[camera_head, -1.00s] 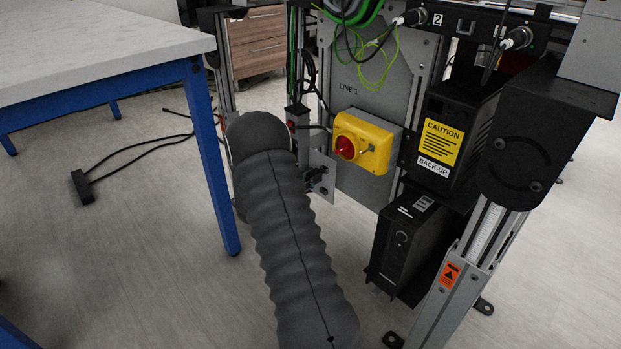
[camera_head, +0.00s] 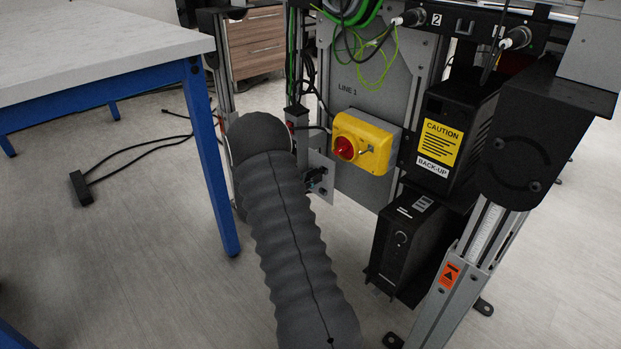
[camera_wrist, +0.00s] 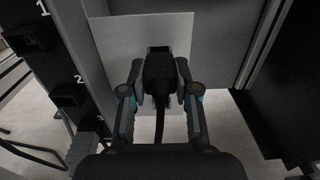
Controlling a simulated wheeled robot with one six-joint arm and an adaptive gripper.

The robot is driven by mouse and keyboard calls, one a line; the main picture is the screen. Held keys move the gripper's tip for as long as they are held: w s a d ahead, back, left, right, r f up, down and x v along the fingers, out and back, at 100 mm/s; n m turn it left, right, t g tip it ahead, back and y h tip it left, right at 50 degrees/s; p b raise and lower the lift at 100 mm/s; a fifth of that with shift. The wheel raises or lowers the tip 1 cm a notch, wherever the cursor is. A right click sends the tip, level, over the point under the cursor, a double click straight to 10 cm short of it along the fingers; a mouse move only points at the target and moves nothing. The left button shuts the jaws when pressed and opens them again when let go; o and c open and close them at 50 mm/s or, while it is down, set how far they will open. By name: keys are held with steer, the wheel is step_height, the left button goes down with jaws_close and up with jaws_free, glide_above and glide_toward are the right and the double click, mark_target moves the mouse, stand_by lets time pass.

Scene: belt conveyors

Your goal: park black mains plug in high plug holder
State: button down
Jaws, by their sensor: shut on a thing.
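In the wrist view, my gripper (camera_wrist: 161,72) is shut on the black mains plug (camera_wrist: 159,68), one finger on each side. Its black cable hangs down from the plug toward the camera. The plug is in front of a pale plate (camera_wrist: 108,50). A dark holder part (camera_wrist: 159,49) shows right at the plug's far end; I cannot tell whether the plug sits in it or only touches it. In the head view, the pale plate (camera_head: 322,170) carries small black parts (camera_head: 314,179) beside my arm. My gripper and the plug cannot be made out clearly there.
A dark strip with numbered sockets (camera_wrist: 67,94) stands left of the plate in the wrist view. In the head view, a yellow switch box (camera_head: 366,143) and black back-up unit (camera_head: 452,130) are to the right. A blue-legged table (camera_head: 208,150) is close on the left.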

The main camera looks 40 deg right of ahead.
steer(key=shift+d, duration=0.45)
stand_by(0.4)
steer(key=c, duration=0.8)
jaws_free()
steer(key=a, duration=1.2)
steer(key=shift+s, duration=0.35)
